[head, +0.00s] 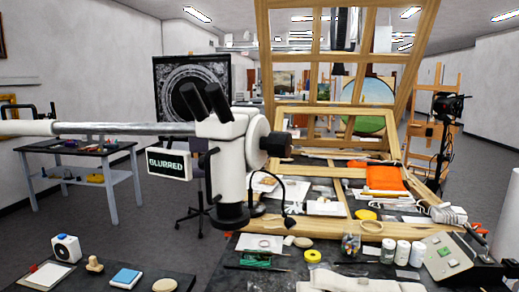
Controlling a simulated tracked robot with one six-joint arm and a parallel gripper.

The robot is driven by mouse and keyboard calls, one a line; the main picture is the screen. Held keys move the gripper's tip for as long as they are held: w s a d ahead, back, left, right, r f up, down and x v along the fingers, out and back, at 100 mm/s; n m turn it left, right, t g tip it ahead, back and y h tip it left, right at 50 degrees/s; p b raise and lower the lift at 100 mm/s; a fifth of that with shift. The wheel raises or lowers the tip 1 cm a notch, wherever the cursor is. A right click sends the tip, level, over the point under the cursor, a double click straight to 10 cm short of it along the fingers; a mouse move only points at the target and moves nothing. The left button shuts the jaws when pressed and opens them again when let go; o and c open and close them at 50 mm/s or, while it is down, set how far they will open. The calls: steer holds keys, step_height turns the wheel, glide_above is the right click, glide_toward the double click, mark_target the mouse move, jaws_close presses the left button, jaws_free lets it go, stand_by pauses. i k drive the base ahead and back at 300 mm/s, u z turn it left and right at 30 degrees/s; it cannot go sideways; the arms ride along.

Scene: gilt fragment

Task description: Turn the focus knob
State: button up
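A white microscope head (230,165) hangs from a horizontal boom (120,129) that comes in from the left. Two black eyepieces (206,101) point up and left. A black knob (277,145), which looks like the focus knob, sticks out to the right from a round white disc (259,135) on the head's side. A small display (168,164) on the head's left reads "BLURRED". My gripper is not in view, and nothing is seen touching the knob.
A thin black cable (283,192) hangs below the knob. The dark workbench (225,270) holds a yellow tape ring (312,256), small bottles (403,252) and a grey control box (451,258). A tilted wooden frame (424,55) rises behind. A monitor (192,92) stands behind the head.

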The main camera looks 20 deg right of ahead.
mark_target(278, 144)
steer(key=u, duration=1.55)
steer(key=k, duration=0.8)
steer(key=z, duration=0.9)
steer(key=i, duration=0.9)
